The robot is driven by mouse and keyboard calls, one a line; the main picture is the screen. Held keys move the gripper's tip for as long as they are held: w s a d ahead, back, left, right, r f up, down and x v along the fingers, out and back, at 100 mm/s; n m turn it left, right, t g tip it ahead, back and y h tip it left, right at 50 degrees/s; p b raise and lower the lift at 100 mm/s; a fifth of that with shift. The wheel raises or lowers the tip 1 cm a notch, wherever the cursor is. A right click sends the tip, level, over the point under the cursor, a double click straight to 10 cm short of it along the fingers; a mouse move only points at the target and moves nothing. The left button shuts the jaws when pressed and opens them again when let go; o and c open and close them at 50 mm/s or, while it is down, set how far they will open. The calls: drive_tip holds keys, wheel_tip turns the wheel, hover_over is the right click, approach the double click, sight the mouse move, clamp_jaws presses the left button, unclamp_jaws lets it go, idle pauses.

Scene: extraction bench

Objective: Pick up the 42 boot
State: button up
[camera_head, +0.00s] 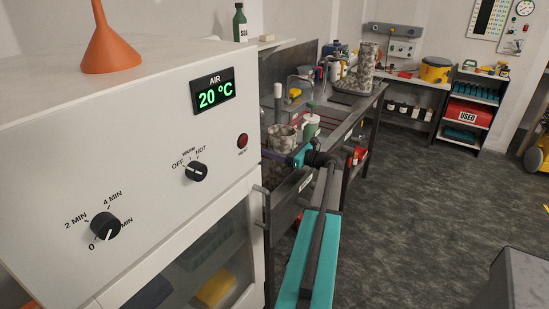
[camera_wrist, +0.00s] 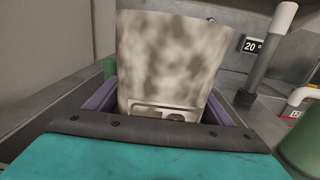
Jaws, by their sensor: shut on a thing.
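A mottled beige-grey cup-shaped piece (camera_wrist: 170,60) fills the middle of the wrist view, wider at the top, with a slotted mark low on its near side. My gripper (camera_wrist: 168,108) is shut on it, with a purple finger on each side. In the head view the piece (camera_head: 281,138) shows at the left end of the bench, with my gripper (camera_head: 296,155) at its near side. No number 42 can be read on it. Whether its base touches the bench is hidden.
A taller mottled piece (camera_head: 366,68) stands further along the bench. A green container (camera_wrist: 302,145) and a grey post (camera_wrist: 268,55) are close on the right. A white cabinet (camera_head: 150,130) with dials fills the left foreground.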

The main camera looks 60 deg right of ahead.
drive_tip(key=shift+r, duration=0.25)
wheel_tip(320, 180, up, 28)
drive_tip(key=b, duration=0.3)
drive_tip(key=shift+f, duration=0.2)
idle(0.3)
idle(0.7)
